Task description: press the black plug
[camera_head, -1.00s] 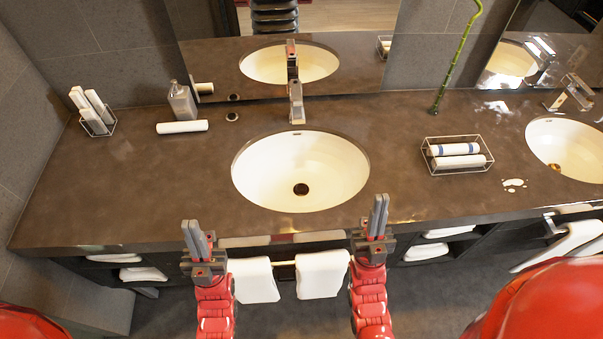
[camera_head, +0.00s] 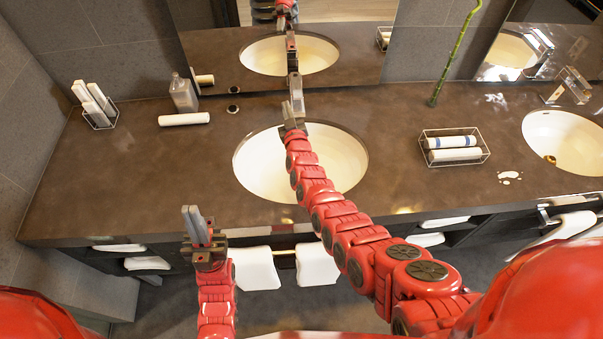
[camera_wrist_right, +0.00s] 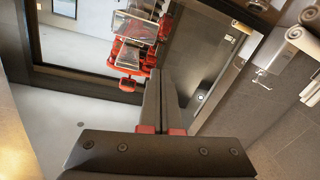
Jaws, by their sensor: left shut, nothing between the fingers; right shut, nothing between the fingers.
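A small dark round piece (camera_head: 233,109), which looks like the black plug, is set in the counter left of the faucet, behind the sink. My right arm reaches over the middle sink (camera_head: 258,158). My right gripper (camera_head: 288,106) is shut and empty, just in front of the faucet (camera_head: 295,87) and right of the dark piece; I cannot tell whether it touches the faucet. Its shut fingers (camera_wrist_right: 162,75) also show in the right wrist view. My left gripper (camera_head: 194,210) is shut and empty at the counter's front edge. The sink drain is hidden behind my right arm.
A wire basket with rolls (camera_head: 452,148) and a bamboo stalk (camera_head: 453,55) stand right. The mirror (camera_head: 350,60) rises behind the counter.

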